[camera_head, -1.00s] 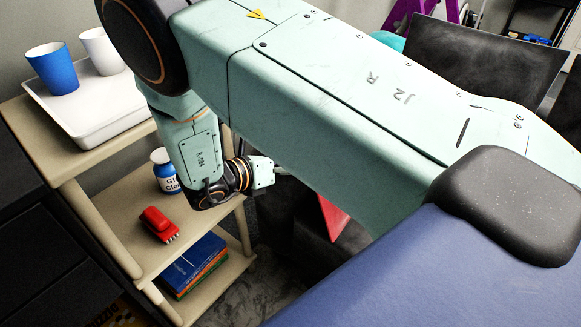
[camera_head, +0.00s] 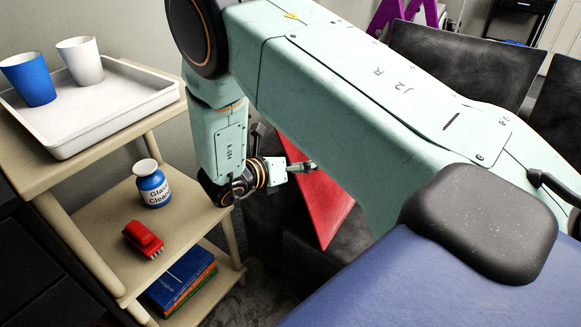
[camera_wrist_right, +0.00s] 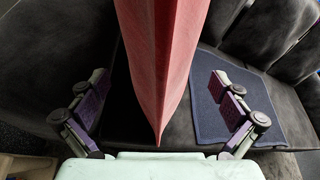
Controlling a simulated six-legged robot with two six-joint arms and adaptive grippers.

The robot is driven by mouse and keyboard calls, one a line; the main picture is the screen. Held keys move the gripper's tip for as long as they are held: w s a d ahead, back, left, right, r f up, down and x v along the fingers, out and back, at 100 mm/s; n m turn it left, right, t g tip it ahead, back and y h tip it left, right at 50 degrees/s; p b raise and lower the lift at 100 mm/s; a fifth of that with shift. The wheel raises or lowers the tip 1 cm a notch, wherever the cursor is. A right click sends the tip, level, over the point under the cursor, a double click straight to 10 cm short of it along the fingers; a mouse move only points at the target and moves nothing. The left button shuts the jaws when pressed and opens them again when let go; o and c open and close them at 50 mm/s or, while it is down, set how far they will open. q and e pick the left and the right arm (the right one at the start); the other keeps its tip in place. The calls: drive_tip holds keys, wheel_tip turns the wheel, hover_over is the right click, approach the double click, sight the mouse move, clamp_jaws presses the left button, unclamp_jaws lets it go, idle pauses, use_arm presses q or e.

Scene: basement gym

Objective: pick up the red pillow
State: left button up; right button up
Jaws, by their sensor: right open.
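The red pillow (camera_head: 316,195) stands on edge on a dark seat, partly hidden behind my right arm in the head view. In the right wrist view the pillow (camera_wrist_right: 162,60) rises as a narrow red wedge between the two fingers, its lower corner pointing at the palm. My right gripper (camera_head: 303,167) is beside the pillow in the head view. In the wrist view the right gripper (camera_wrist_right: 158,88) is open, with a finger on each side of the pillow and gaps between. My left gripper is not in view.
Dark seat backs (camera_head: 455,62) stand behind. A blue-grey square (camera_wrist_right: 207,122) lies on the seat.

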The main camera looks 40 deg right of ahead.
drive_tip(key=shift+d, duration=0.2)
clamp_jaws()
idle(1.1)
